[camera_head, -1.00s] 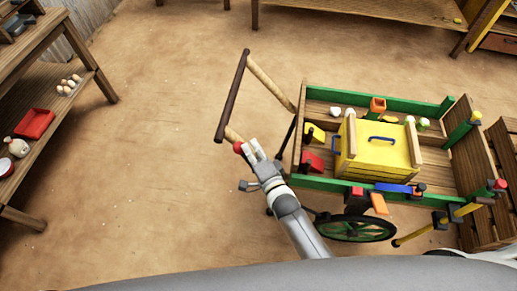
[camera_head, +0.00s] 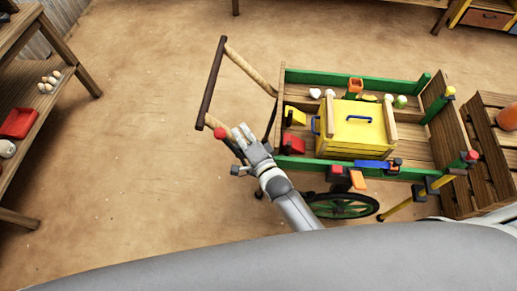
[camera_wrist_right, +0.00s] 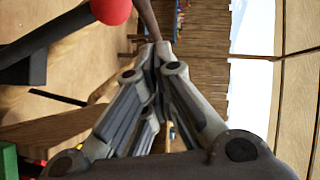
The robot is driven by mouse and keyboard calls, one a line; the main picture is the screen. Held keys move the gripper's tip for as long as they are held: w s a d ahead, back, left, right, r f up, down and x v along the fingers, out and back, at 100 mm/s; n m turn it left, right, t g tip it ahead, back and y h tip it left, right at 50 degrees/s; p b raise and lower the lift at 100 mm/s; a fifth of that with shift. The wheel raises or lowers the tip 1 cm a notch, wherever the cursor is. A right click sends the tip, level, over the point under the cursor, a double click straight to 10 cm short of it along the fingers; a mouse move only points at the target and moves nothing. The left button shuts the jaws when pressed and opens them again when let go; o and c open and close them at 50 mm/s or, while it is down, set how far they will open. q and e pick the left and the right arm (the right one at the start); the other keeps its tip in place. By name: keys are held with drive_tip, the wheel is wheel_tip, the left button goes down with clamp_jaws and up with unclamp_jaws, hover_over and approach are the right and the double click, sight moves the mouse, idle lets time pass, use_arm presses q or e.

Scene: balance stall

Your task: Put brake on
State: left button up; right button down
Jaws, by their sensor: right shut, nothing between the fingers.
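The brake lever's red knob (camera_head: 220,133) is at the near end of the cart's push handle (camera_head: 211,85). In the right wrist view, the red knob (camera_wrist_right: 110,9) tops a dark lever (camera_wrist_right: 40,55) left of the fingers. My right gripper (camera_head: 242,131) is just right of the knob in the head view, with its fingertips together and empty. In the wrist view, the fingers (camera_wrist_right: 155,50) close to a point beside the lever, with the brown handle bar beyond. I cannot tell whether they touch the lever. My left gripper is out of view.
The green-sided cart (camera_head: 320,76) carries a yellow box (camera_head: 352,130) and several small items. Its green wheel (camera_head: 342,206) is near my right arm. A shelf (camera_head: 50,110) with a red tray (camera_head: 18,123) stands at left. The floor between shelf and handle is clear.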

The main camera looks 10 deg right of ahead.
drive_tip(key=shift+a+r+b+v, duration=0.55)
drive_tip(key=shift+r+v, duration=0.25)
drive_tip(key=shift+v, duration=3.7)
drive_tip(key=s+d+f+n+g+h, duration=0.1)
drive_tip(key=s+d+f+n+g, duration=0.15)
drive_tip(key=f, duration=0.65)
drive_tip(key=s+d+f+n+g+h+b, duration=0.15)
drive_tip(key=s+f, duration=0.25)
drive_tip(key=f, duration=0.4)
drive_tip(key=s+d+f+n+g+p, duration=0.1)
drive_tip(key=s+d+f+n+g, duration=0.2)
drive_tip(key=f, duration=0.6)
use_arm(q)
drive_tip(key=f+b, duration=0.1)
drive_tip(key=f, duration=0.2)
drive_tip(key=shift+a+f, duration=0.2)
use_arm(e)
drive_tip(key=s+d+f+n+g+h, duration=0.1)
drive_tip(key=s+d+f+n+g, duration=0.1)
drive_tip(key=s+f, duration=0.3)
drive_tip(key=s+d+f+n+g+h, duration=0.1)
drive_tip(key=s+d+f+n+g, duration=0.2)
drive_tip(key=s, duration=0.9)
drive_tip(key=s+d+f+n+g+h, duration=0.1)
drive_tip(key=s+d+f+n+g, duration=0.1)
drive_tip(key=s+d+f, duration=0.4)
drive_tip(key=s+f, duration=0.3)
drive_tip(key=shift+n+g, duration=0.3)
drive_tip(key=shift+s+f, duration=0.15)
